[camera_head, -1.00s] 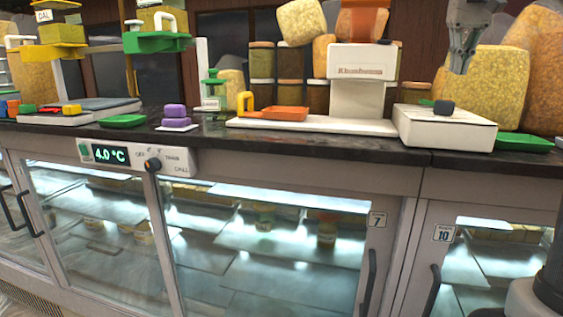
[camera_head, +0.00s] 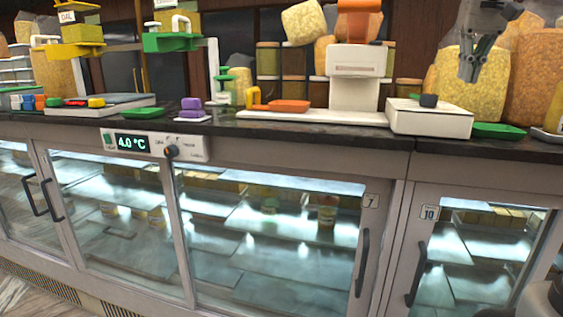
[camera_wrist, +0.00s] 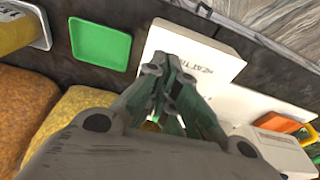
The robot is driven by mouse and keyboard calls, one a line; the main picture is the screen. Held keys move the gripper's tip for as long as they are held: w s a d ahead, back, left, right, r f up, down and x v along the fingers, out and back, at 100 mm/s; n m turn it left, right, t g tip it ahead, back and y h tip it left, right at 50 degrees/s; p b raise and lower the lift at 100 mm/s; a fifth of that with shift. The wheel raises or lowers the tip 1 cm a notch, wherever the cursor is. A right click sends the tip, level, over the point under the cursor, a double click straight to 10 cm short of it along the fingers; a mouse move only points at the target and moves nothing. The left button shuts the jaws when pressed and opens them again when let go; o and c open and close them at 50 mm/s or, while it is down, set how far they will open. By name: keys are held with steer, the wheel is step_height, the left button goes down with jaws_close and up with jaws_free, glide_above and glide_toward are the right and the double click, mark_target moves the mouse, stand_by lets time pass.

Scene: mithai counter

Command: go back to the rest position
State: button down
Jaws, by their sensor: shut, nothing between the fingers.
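The lettering on that box is partly covered by the fingers. The gripper appears apart from the box and touches nothing that I can see.
A green tray (camera_head: 498,131) lies right of the box, and bags of snacks (camera_head: 470,85) stand behind. A white machine (camera_head: 355,75) with an orange tray (camera_head: 290,106) stands left. Dispensers (camera_head: 172,42) stand further left. Below the dark counter (camera_head: 300,130) are glass-fronted cases.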

steer(key=s+a+f+n+t, duration=0.2)
steer(key=s+a+f, duration=0.2)
steer(key=s+f, duration=1.6)
step_height(320, 180, down, 4)
steer(key=shift+s+r+n, duration=0.25)
steer(key=shift+s+n, duration=0.1)
steer(key=shift+n, duration=0.05)
